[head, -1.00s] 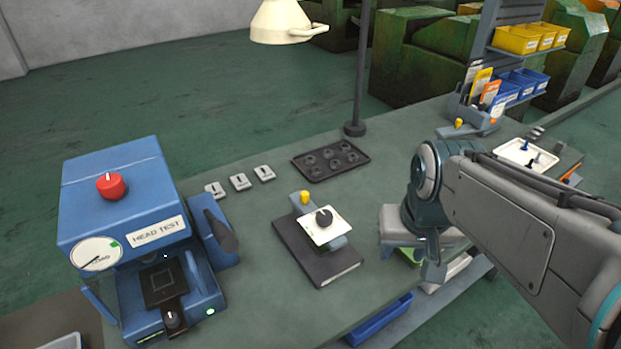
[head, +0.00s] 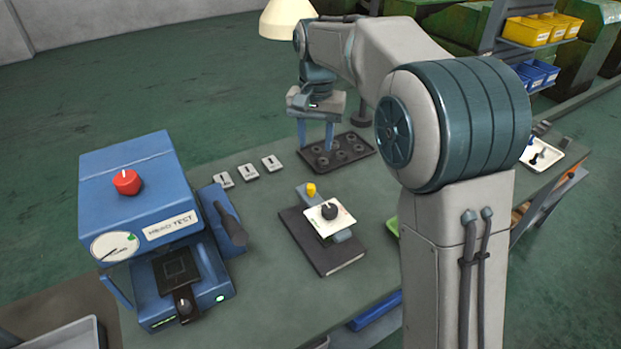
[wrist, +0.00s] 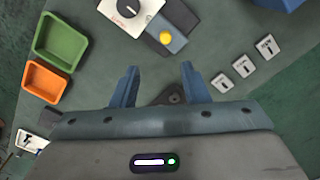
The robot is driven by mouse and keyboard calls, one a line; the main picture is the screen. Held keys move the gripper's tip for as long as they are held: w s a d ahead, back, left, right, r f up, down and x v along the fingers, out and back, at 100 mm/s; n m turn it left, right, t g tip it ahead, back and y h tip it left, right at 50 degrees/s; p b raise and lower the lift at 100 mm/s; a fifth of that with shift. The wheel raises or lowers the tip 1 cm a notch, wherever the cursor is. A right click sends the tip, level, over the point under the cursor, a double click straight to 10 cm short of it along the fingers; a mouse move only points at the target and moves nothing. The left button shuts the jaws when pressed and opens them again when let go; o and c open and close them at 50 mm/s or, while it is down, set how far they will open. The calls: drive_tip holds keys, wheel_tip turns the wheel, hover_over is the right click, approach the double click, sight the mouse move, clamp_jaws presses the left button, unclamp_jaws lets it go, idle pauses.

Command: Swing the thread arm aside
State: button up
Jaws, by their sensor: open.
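A blue-grey bar (head: 342,236) with a yellow knob (head: 311,190) at its far end lies across a dark base block (head: 322,258). A white plate with a black dial (head: 329,211) sits over the bar. No label shows which part is the thread arm; this bar looks most like it. My gripper (head: 315,147) is open and empty, fingers pointing down, beyond the yellow knob near the black tray. In the wrist view, the yellow knob (wrist: 165,38) and bar (wrist: 183,17) lie just ahead of my fingertips (wrist: 159,69), apart from them.
The black round-welled tray (head: 345,156) lies below my gripper. Several small labelled blocks (head: 247,172) lie to its left. In the wrist view, green (wrist: 60,42) and orange (wrist: 45,82) bins lie at left.

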sight(311, 186)
drive_tip(key=f, duration=0.4)
drive_tip(key=f+p, duration=0.1)
drive_tip(key=f, duration=0.4)
drive_tip(key=a+f, duration=0.1)
drive_tip(key=f, duration=0.4)
drive_tip(key=shift+w+p, duration=0.35)
drive_tip(key=shift+p, duration=0.05)
clamp_jaws()
